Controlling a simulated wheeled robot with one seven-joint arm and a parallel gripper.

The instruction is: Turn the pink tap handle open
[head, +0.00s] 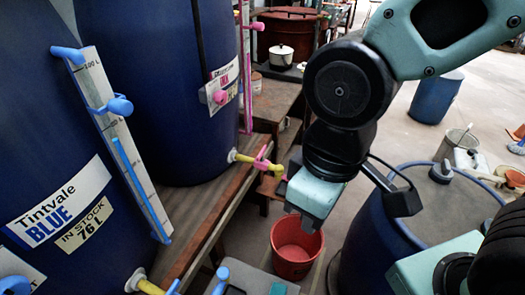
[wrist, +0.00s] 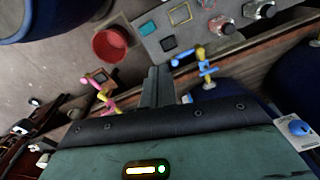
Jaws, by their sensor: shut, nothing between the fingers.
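The pink tap handle (head: 262,158) sits on a yellow tap (head: 243,158) low on the blue vat (head: 160,90) with the pink label, at the bench edge. In the wrist view the pink handle (wrist: 106,101) lies left of my fingers. My gripper (head: 308,222) is to the right of the tap in the head view, apart from it. In the wrist view my gripper (wrist: 157,72) is shut and empty, its fingers side by side. The handle's exact angle is hard to tell, as it is small in both views.
A red bucket (head: 296,248) stands on the floor below. The Tintvale BLUE vat (head: 50,170) fills the left. A blue-handled tap (wrist: 204,66) and a grey control box (wrist: 185,25) are nearby. An open blue barrel (head: 380,240) stands right of my gripper.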

